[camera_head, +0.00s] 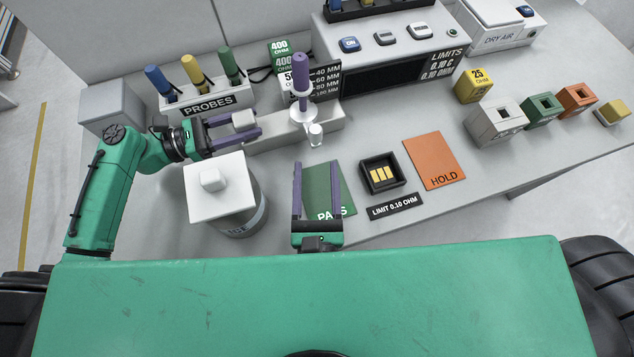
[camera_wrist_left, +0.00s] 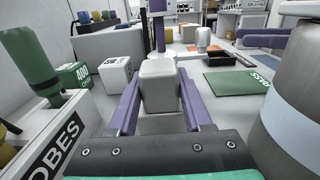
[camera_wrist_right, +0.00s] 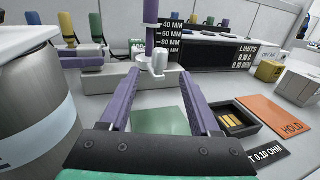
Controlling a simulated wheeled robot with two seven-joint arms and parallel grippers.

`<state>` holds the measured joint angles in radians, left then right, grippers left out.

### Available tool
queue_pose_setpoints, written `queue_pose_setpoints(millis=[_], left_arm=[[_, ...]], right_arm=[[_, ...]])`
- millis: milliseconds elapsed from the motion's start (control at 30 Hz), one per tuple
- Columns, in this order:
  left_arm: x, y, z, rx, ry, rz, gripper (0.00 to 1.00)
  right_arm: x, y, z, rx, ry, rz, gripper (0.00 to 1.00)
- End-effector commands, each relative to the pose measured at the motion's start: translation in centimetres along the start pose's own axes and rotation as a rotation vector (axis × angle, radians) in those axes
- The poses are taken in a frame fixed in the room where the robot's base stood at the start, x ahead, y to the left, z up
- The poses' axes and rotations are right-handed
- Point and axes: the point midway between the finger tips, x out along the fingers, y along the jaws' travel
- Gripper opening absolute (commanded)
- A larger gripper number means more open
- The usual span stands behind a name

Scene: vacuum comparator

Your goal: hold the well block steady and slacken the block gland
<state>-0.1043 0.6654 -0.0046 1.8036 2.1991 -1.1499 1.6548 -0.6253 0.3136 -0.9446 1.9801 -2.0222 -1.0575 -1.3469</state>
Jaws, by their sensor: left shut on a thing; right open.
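The well block (camera_head: 290,131) is a long pale grey block on the bench. A purple probe (camera_head: 301,70) with a white collar stands upright in it. My left gripper (camera_head: 254,122) is shut on the raised lug (camera_wrist_left: 158,84) at the block's left end. A small white knob (camera_head: 315,134), which looks like the block gland, sits at the block's front; it also shows in the right wrist view (camera_wrist_right: 159,62). My right gripper (camera_head: 316,170) is open and empty, above the green PASS mat (camera_head: 322,192), its fingers pointing toward the knob but apart from it.
A round vessel with a white square lid (camera_head: 218,187) stands close to my left gripper. The probe rack (camera_head: 208,104) is behind it. A black tray with gold contacts (camera_head: 382,174) and the orange HOLD mat (camera_head: 434,160) lie right of my right gripper.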

Motion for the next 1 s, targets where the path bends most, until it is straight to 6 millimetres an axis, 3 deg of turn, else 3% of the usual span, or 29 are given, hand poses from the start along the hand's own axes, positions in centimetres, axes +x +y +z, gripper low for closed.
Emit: queue_pose_setpoints(millis=[700, 1000], left_arm=[[0.0, 0.0, 0.0, 0.000, 0.000, 0.000, 0.00], [0.0, 0.0, 0.0, 0.000, 0.000, 0.000, 0.00]], right_arm=[[10.7, 0.0, 0.0, 0.000, -0.001, -0.001, 0.63], [12.1, 0.0, 0.0, -0.001, 0.000, 0.000, 0.63]])
